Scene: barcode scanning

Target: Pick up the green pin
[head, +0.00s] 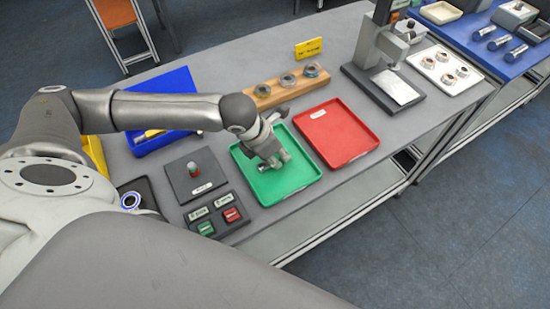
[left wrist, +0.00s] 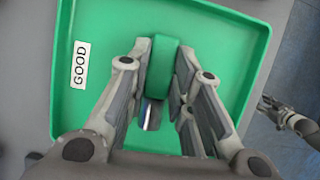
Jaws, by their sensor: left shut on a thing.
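My left gripper (head: 275,162) is over the green tray (head: 249,179), pointing down into it. In the left wrist view, its fingers (left wrist: 164,85) are shut on a green upright piece, the green pin (left wrist: 161,62), held between the pads. The tray, with a GOOD label, fills the ground behind it in the left wrist view (left wrist: 110,25). Whether the pin touches the tray is unclear. My right gripper (left wrist: 272,108) shows small at the right edge of the left wrist view; its opening is unclear.
A red tray (head: 337,132) lies right of the green one. A wooden block (head: 287,86) with several rings stands behind. A dark plate (head: 181,184) with a small red and green upright piece (head: 193,169), a button panel (head: 218,214) and a blue bin (head: 178,80) are to the left.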

